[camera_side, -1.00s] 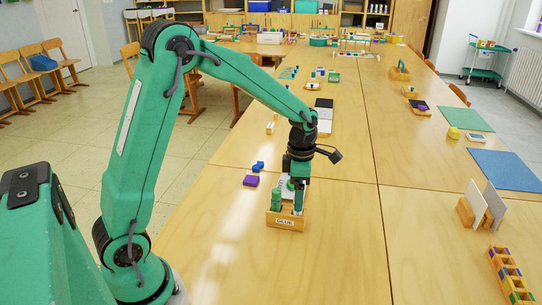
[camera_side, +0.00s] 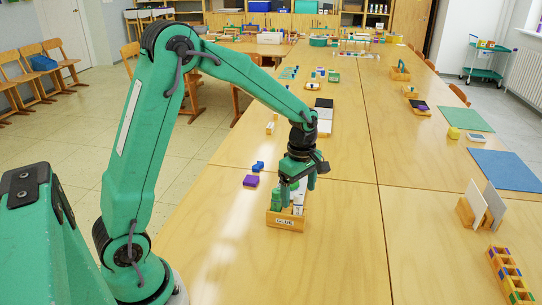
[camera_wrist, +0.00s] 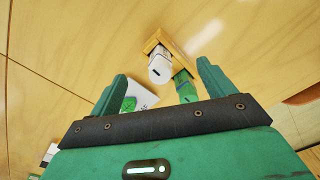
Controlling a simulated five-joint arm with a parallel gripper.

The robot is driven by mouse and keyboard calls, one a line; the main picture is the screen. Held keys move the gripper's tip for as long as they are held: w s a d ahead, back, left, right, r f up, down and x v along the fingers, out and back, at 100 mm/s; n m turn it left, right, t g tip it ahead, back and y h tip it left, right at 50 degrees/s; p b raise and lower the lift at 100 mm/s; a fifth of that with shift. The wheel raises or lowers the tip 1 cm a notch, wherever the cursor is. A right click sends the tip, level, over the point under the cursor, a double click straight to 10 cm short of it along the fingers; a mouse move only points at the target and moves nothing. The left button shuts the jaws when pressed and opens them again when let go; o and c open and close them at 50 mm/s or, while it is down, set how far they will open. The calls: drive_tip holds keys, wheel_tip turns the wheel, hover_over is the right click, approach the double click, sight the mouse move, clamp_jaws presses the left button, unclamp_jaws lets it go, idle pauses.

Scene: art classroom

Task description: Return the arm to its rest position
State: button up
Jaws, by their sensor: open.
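My gripper (camera_side: 298,190) is just above a small wooden box (camera_side: 285,224) labelled GLUE on the table. In the wrist view, my fingers (camera_wrist: 160,82) stand wide apart. A white glue piece (camera_wrist: 160,70) and a green one (camera_wrist: 184,88) lie below, between or near the fingers. The box's wooden rim (camera_wrist: 152,44) shows at their far side.
A black and white item (camera_side: 324,114) lies beyond my gripper. Two upright panels (camera_side: 484,206) and a wooden rack (camera_side: 511,274) stand at the right.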

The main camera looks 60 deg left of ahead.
idle(0.3)
drive_tip(key=c, duration=1.5)
drive_tip(key=shift+n, duration=0.8)
drive_tip(key=o, duration=1.5)
drive_tip(key=shift+r, duration=0.15)
drive_tip(key=shift+r, duration=2.9)
